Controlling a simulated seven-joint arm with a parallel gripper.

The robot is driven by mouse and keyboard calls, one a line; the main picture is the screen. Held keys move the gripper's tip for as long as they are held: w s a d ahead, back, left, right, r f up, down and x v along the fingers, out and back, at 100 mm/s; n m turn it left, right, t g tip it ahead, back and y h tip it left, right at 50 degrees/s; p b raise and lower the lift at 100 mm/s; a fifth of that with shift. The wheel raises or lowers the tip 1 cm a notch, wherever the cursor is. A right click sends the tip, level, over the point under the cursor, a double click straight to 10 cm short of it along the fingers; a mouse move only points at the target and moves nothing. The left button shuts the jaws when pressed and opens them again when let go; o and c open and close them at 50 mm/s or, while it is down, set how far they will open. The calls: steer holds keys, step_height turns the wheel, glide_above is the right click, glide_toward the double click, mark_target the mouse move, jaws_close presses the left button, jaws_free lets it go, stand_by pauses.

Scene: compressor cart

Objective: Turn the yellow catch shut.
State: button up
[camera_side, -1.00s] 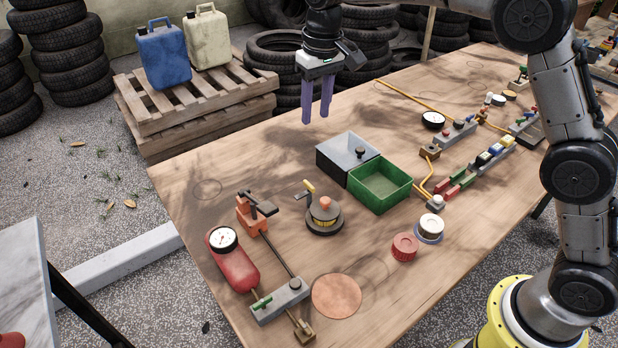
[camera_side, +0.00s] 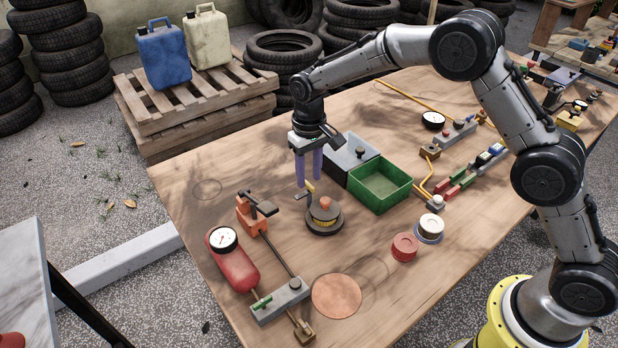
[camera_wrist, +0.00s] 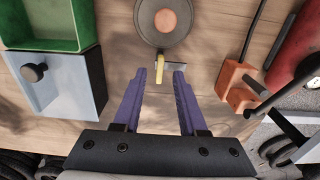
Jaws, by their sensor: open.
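The catch's yellow handle (camera_side: 310,187) sits on a dark crank arm at the side of a round device (camera_side: 323,216) with a dark base and an orange top. In the wrist view the yellow handle (camera_wrist: 162,66) stands upright in the picture, just ahead of the gap between my fingertips. My gripper (camera_side: 309,181) is open and points down at the handle. Its purple fingers also show in the wrist view (camera_wrist: 160,80), one on each side of the handle's line. I cannot tell whether either finger touches it.
A grey box (camera_side: 343,160) with a black knob and a green tray (camera_side: 379,185) stand close to the right of the gripper. An orange clamp (camera_side: 250,213) and a red cylinder with a gauge (camera_side: 233,265) are at the left. Bare table lies between.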

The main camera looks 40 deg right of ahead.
steer(key=shift+f, duration=0.85)
steer(key=shift+c, duration=0.2)
jaws_close()
